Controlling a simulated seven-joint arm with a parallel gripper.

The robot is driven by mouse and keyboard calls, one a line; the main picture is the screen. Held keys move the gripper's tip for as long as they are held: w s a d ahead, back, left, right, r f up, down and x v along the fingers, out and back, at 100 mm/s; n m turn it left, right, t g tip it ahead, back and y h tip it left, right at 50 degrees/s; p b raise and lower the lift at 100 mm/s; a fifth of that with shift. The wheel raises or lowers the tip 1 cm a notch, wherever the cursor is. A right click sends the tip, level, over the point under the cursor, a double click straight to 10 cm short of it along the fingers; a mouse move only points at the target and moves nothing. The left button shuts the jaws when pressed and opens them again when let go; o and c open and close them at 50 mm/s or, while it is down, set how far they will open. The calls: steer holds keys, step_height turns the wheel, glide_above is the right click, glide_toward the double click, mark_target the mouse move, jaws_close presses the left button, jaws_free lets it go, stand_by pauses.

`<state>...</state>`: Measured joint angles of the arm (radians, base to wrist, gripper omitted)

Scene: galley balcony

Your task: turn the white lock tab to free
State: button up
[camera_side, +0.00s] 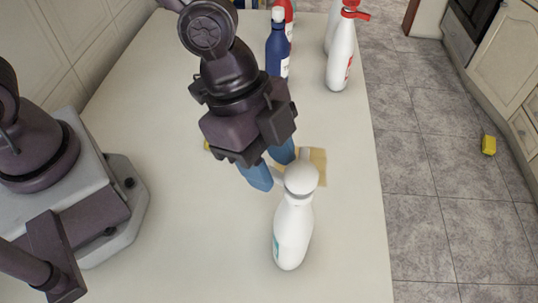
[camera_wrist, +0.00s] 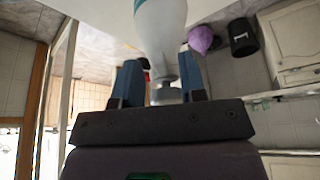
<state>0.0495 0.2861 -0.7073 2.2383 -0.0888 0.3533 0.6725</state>
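A white bottle (camera_side: 293,238) with a rounded white head (camera_side: 301,178) stands on the pale counter, in front and to the right of my gripper in the side view. My gripper (camera_side: 270,167) has two blue fingers, held apart on the head's left side. In the wrist view the bottle (camera_wrist: 160,25) comes in from the top, and a small pale piece at its end (camera_wrist: 166,95) lies between the fingertips (camera_wrist: 161,85). This piece may be the lock tab; its setting cannot be read. I cannot tell whether either finger touches it.
A tan square (camera_side: 318,160) lies on the counter behind the bottle. A blue bottle (camera_side: 277,52) and a white bottle with a red top (camera_side: 341,55) stand at the back. The front counter is clear.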

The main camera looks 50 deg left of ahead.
jaws_close()
steer(key=shift+s, duration=0.15)
steer(key=s+n+t, duration=0.1)
steer(key=n, duration=0.2)
steer(key=d+n+t+y, duration=0.1)
steer(key=n, duration=0.2)
steer(key=s+d+n+t+y, duration=0.1)
steer(key=n, duration=0.2)
steer(key=shift+s+d+n, duration=0.25)
steer(key=shift+s+n, duration=0.05)
steer(key=shift+n, duration=0.1)
steer(key=shift+y, duration=0.3)
stand_by(0.4)
